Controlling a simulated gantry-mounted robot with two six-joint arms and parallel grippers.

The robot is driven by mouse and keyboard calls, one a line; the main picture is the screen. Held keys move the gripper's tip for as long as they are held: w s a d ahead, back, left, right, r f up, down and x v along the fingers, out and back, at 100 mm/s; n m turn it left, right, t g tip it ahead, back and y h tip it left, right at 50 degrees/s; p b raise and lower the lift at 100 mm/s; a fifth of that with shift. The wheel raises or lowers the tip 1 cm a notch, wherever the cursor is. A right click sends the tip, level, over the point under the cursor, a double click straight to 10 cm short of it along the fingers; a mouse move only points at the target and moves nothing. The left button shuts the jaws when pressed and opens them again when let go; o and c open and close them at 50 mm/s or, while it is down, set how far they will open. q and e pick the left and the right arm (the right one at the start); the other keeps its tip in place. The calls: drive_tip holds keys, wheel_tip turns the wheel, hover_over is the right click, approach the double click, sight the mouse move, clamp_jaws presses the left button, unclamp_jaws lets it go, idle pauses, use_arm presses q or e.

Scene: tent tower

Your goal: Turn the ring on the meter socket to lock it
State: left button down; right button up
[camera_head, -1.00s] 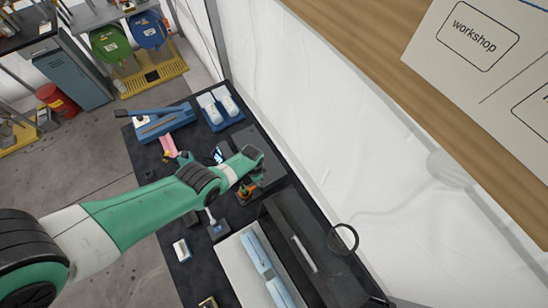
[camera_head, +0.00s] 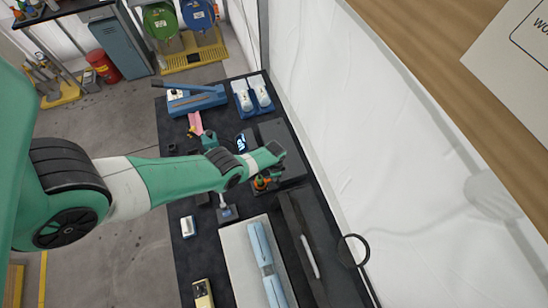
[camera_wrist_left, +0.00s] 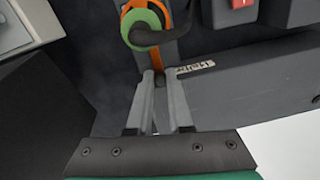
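A small orange-and-green fitting (camera_head: 262,182) sits on the dark table beside a grey box. In the left wrist view it shows as a green ring (camera_wrist_left: 148,24) with a dark part across it and an orange strip running down. I take this to be the ring of the meter socket, but I cannot be sure. My left gripper (camera_wrist_left: 159,75) has its two fingertips a narrow gap apart at the strip's lower end. Whether they touch or pinch the strip is unclear. In the head view my left wrist hides part of this spot. My right gripper is not in view.
The grey box (camera_head: 284,137) stands close beside my left wrist. A dark open case (camera_head: 296,225) and a pale tray (camera_head: 240,255) with a light-blue item (camera_head: 267,262) lie nearer. A blue tool (camera_head: 198,98) is at the far end. A white tent wall (camera_head: 400,150) borders the right.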

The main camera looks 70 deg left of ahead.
use_arm(q)
drive_tip(key=shift+a, duration=0.1)
idle(0.3)
drive_tip(key=a+n, duration=0.1)
drive_tip(key=n, duration=0.1)
drive_tip(key=a+n, duration=0.1)
drive_tip(key=n, duration=0.1)
drive_tip(key=shift+s+b, duration=0.15)
drive_tip(key=shift+b, duration=0.2)
drive_tip(key=n, duration=0.1)
drive_tip(key=a+n, duration=0.1)
drive_tip(key=shift+s+a+n, duration=0.2)
drive_tip(key=shift+s+n, duration=0.15)
drive_tip(key=shift+n, duration=0.05)
drive_tip(key=n, duration=0.1)
drive_tip(key=s+a+n, duration=0.1)
drive_tip(key=shift+n, duration=0.4)
drive_tip(key=n, duration=0.1)
drive_tip(key=s+a+n, duration=0.1)
drive_tip(key=n, duration=0.1)
drive_tip(key=shift+s+n, duration=0.3)
drive_tip(key=shift+s+a+n+p, duration=0.15)
drive_tip(key=shift+s+n+p, duration=0.35)
drive_tip(key=shift+n, duration=0.65)
drive_tip(key=shift+s+a+n+p, duration=0.15)
drive_tip(key=shift+s+n, duration=0.55)
drive_tip(key=shift+n, duration=0.45)
